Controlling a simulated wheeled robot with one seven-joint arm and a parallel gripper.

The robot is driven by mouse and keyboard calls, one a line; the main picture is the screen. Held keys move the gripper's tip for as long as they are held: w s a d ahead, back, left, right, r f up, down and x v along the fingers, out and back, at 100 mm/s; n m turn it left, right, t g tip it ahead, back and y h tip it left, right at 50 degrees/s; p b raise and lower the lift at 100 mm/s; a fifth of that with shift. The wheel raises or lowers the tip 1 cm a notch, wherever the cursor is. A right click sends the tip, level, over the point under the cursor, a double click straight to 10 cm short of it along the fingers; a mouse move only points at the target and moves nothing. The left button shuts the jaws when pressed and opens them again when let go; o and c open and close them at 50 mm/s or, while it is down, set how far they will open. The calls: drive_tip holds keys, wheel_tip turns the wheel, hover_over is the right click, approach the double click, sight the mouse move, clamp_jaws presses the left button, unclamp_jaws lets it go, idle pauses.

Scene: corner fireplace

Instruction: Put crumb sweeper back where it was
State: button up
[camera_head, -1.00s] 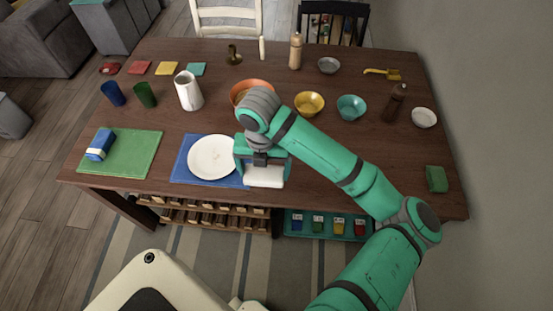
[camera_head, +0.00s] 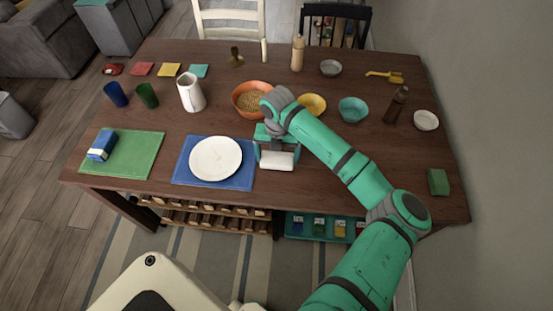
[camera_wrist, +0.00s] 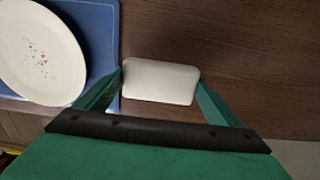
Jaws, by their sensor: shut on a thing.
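The crumb sweeper, a small white block (camera_head: 278,162), is held between the two green fingers of my gripper (camera_head: 277,156), over the front part of the table to the right of the blue placemat. In the wrist view the white block (camera_wrist: 161,81) lies across between the fingertips (camera_wrist: 160,78), which touch its two ends. I cannot tell how high it is above the table. The white plate (camera_head: 215,158) on the blue placemat (camera_head: 184,172) has brown crumbs on it in the wrist view (camera_wrist: 38,85).
An orange bowl (camera_head: 236,104) with food, a yellow bowl (camera_head: 313,104) and a teal bowl (camera_head: 353,110) stand behind my gripper. A blue-and-white box (camera_head: 102,145) lies on the green placemat (camera_head: 140,160). A green block (camera_head: 438,182) is at the right edge.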

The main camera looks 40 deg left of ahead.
drive_tip(key=shift+s+f, duration=0.1)
drive_tip(key=shift+f, duration=0.95)
drive_tip(key=shift+f, duration=0.15)
drive_tip(key=o, duration=0.8)
drive_tip(key=shift+o, duration=0.2)
